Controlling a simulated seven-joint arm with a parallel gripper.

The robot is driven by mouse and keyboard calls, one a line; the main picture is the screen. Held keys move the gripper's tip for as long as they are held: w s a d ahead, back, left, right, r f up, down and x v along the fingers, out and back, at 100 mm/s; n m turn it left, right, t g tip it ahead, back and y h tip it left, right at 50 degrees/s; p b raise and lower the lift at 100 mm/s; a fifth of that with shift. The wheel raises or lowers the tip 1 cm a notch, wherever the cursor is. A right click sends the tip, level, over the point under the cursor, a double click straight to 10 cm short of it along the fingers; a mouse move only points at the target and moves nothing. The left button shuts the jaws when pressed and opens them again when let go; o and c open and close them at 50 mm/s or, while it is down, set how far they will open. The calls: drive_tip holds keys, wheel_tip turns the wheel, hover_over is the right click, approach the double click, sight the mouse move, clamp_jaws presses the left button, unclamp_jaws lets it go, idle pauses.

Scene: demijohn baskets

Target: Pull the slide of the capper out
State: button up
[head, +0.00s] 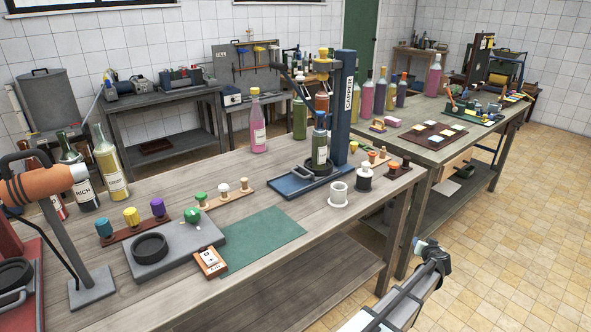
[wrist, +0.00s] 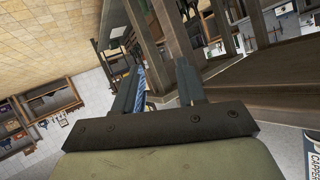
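The capper (head: 345,110) is a dark blue column marked CAPPER on the wooden bench. Its slide (head: 290,188) is a low blue tray at the column's foot, with a handle at its near left end. A dark green bottle (head: 320,150) with a blue top stands upright in a black ring over the slide. How far the slide is out, I cannot tell. My gripper (head: 424,246) is off the bench's right front side, well away from the slide. In the wrist view, my gripper (wrist: 157,88) has its fingers apart with nothing held between them.
A white cup (head: 338,194) and a black-and-white piece (head: 364,178) stand right of the slide. A green mat (head: 265,238) lies in front, left. A second bench (head: 440,150) with bottles stands behind right. Open floor (head: 490,250) lies right of the front bench.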

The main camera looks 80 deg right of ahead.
drive_tip(key=w+d+r+n+t, duration=0.1)
drive_tip(key=w+d+r+n, duration=0.3)
drive_tip(key=r, duration=0.7)
drive_tip(key=w+d+r+n+t, duration=0.25)
drive_tip(key=w+d+r, duration=0.35)
drive_tip(key=r, duration=0.6)
drive_tip(key=w+d+r+n+t, duration=0.3)
drive_tip(key=w+r+n, duration=0.5)
drive_tip(key=w+r, duration=1.25)
drive_tip(key=m+g+y, duration=0.2)
drive_tip(key=g+y, duration=0.5)
drive_tip(key=y, duration=0.4)
hover_over(296, 173)
drive_tip(key=w+a, duration=0.2)
wheel_tip(296, 173, down, 8)
drive_tip(key=f, duration=0.4)
drive_tip(key=s+d+f, duration=0.1)
drive_tip(key=f, duration=0.3)
drive_tip(key=d+f, duration=0.1)
drive_tip(key=f, duration=0.4)
drive_tip(key=shift+s+f, duration=0.1)
drive_tip(key=shift+s, duration=0.3)
clamp_jaws()
